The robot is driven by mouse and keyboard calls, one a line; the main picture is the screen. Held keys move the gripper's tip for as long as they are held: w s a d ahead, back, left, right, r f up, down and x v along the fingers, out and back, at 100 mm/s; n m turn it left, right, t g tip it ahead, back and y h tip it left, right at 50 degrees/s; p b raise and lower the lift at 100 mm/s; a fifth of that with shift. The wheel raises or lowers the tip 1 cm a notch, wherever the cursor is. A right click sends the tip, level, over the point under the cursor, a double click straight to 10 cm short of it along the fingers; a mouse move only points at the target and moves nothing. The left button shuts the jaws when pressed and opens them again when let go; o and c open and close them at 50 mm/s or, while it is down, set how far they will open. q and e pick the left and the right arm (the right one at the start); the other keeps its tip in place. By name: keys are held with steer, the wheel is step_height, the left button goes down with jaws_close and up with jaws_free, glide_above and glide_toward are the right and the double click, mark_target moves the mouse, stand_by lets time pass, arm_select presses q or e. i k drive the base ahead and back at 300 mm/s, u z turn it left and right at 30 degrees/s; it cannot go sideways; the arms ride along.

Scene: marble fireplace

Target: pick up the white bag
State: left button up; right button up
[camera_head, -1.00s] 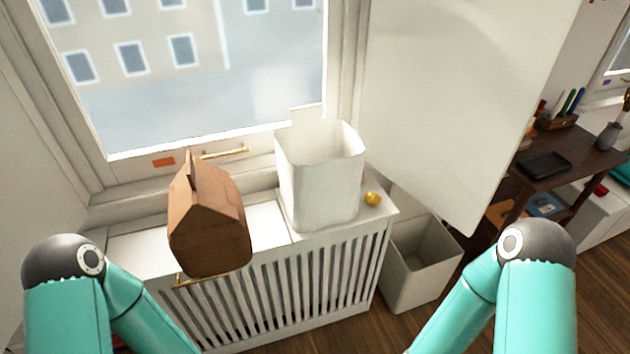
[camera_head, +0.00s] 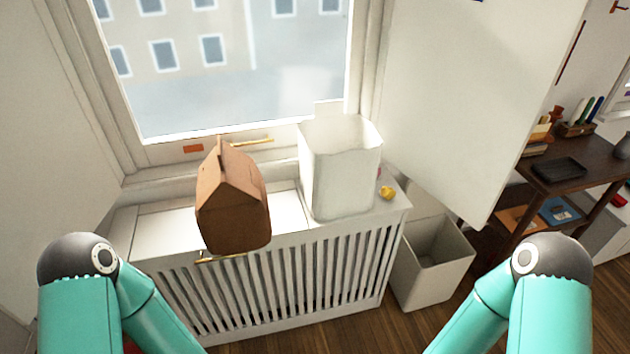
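The white bag (camera_head: 340,170) stands upright and open at the top on the white slatted radiator cover (camera_head: 290,285), below the window. It is right of a brown paper bag (camera_head: 233,205), with a small gap between them. Both of my teal arms show at the bottom left and bottom right. Their grippers are out of the picture. Nothing of mine touches the white bag.
A small yellow object (camera_head: 387,193) lies just right of the white bag. An open white bin (camera_head: 432,262) stands on the wooden floor. A large white panel (camera_head: 465,100) hangs to the right, before a dark desk (camera_head: 580,170).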

mark_target(338, 160)
steer(key=k, duration=0.6)
steer(key=z, duration=0.2)
steer(key=i, duration=0.85)
steer(key=u, duration=0.7)
steer(key=i, duration=0.2)
steer(key=z, duration=2.4)
steer(key=k, duration=0.15)
steer(key=z, duration=0.3)
